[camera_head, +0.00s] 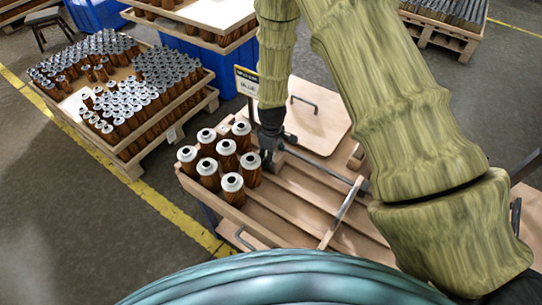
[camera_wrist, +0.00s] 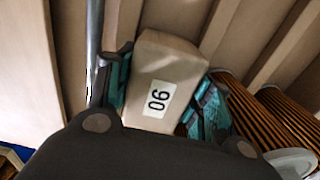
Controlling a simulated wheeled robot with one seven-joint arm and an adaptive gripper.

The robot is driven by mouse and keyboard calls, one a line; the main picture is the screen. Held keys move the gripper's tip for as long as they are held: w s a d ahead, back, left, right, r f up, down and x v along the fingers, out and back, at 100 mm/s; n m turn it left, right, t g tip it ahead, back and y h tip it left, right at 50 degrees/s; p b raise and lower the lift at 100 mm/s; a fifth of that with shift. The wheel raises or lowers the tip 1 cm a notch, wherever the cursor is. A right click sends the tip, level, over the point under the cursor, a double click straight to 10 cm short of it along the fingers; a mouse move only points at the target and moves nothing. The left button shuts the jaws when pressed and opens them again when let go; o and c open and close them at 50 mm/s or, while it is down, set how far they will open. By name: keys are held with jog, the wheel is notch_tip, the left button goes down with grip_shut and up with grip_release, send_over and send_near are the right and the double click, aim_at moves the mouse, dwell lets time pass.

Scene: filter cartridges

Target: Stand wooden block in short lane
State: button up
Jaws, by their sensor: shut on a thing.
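A pale wooden block (camera_wrist: 168,58) with a white label reading "06" or "90" fills the middle of the wrist view. My gripper (camera_wrist: 163,92) has its teal finger pads on both sides of the block and is shut on it. In the head view my gripper (camera_head: 269,152) points down over the wooden laned tray (camera_head: 300,205), just right of the cartridges. The block cannot be made out there. Wooden rails divide the tray into lanes, and they also show behind the block in the wrist view. I cannot tell whether the block touches the lane floor.
Several brown cartridges with white caps (camera_head: 226,147) stand at the tray's left, close to my gripper. Metal bars (camera_head: 345,212) run along and across the tray. A board with a handle (camera_head: 312,117) lies behind.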

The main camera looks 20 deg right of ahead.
jog(key=shift+f, duration=0.3)
jog(key=o, duration=1.2)
jog(key=shift+r, duration=6)
